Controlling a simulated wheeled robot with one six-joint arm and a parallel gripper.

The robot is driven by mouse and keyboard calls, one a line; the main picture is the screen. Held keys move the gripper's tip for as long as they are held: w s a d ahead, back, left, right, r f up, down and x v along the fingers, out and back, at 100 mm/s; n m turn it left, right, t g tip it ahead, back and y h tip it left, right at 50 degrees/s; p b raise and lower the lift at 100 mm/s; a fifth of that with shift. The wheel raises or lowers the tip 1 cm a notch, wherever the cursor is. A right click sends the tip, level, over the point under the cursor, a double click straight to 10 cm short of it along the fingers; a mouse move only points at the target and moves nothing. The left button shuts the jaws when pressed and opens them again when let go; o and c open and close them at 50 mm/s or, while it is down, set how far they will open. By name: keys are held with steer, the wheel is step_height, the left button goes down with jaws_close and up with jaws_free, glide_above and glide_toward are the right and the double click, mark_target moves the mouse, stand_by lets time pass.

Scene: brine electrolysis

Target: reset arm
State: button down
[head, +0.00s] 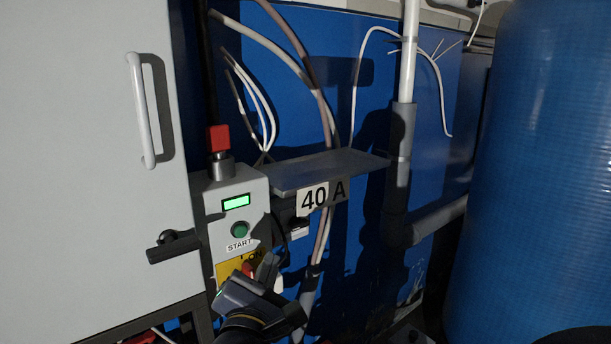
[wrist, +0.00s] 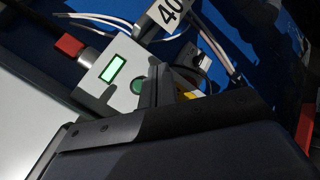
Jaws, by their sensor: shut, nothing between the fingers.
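My gripper (head: 268,264) is at the lower middle of the head view, in front of the lower part of a grey control box (head: 257,199). In the wrist view its fingers (wrist: 158,88) are together and hold nothing. The box has a lit green display (head: 236,202), a green START button (head: 239,230) and a yellow plate (head: 228,270), partly hidden by my gripper. In the wrist view the green button (wrist: 138,87) shows just left of the fingertips. I cannot tell whether the fingers touch the box.
A grey cabinet with a white handle (head: 141,110) fills the left. A red-topped knob (head: 218,138) stands on the box. A metal shelf (head: 330,170) with a "40 A" label (head: 322,195) juts out at right. Pipes and a large blue tank (head: 545,170) stand further right.

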steer(key=shift+s+d, duration=0.3)
steer(key=shift+s, duration=0.1)
